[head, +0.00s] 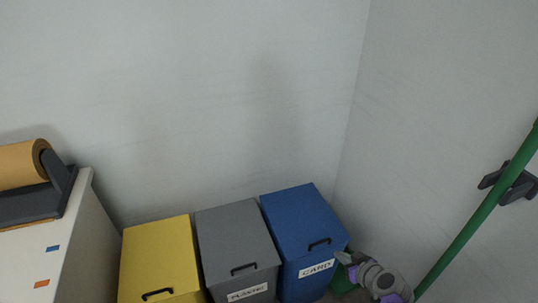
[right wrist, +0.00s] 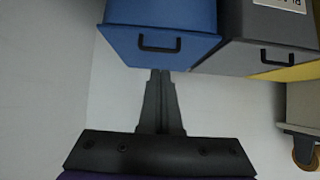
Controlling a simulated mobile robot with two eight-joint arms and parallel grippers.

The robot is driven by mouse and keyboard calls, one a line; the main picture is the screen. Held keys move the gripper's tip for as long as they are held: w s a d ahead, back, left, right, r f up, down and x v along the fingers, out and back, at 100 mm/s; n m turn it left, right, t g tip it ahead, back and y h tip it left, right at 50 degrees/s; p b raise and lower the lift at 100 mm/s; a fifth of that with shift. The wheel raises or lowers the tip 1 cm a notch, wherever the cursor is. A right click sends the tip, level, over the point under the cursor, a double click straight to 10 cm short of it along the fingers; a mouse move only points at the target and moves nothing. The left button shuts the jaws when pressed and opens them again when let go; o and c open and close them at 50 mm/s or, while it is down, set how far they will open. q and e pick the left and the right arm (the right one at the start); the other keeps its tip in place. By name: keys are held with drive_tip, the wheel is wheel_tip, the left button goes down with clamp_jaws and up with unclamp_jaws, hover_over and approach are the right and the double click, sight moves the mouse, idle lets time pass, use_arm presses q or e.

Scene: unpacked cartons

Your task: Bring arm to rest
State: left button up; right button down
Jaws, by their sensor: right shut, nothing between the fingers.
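My right gripper (head: 345,260) is at the lower right in the head view, in front of the right side of the blue bin. Its fingers (right wrist: 160,85) are together and empty in the right wrist view, pointing toward the blue bin (right wrist: 160,37). I cannot tell whether the fingertips touch the bin. My right arm comes up from the bottom edge of the head view. My left gripper is not in view.
The blue bin marked CARD (head: 300,222), a grey bin (head: 235,238) and a yellow bin (head: 158,258) stand closed along the wall. A green pole (head: 480,215) leans by a dark wall holder (head: 510,183). A white cabinet (head: 75,245) bears a brown roll (head: 20,165).

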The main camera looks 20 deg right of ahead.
drive_tip(key=s+a+r+g+y, duration=0.1)
drive_tip(key=s+a+r+g, duration=0.1)
drive_tip(key=s+a, duration=0.3)
drive_tip(key=s+a+r+g, duration=0.1)
drive_tip(key=s+a+g, duration=0.15)
drive_tip(key=a, duration=0.55)
drive_tip(key=s+a+r+g+h, duration=0.2)
drive_tip(key=s+a, duration=0.1)
drive_tip(key=s, duration=0.9)
use_arm(q)
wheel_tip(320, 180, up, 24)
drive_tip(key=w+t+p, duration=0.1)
drive_tip(key=p, duration=1.9)
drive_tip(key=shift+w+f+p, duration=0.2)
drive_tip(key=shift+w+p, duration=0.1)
drive_tip(key=shift+p, duration=0.05)
use_arm(e)
wheel_tip(320, 180, up, 23)
drive_tip(key=w+t, duration=0.1)
drive_tip(key=w, duration=0.1)
drive_tip(key=shift+w+m, duration=0.15)
drive_tip(key=shift+m, duration=0.25)
drive_tip(key=shift+a, duration=0.1)
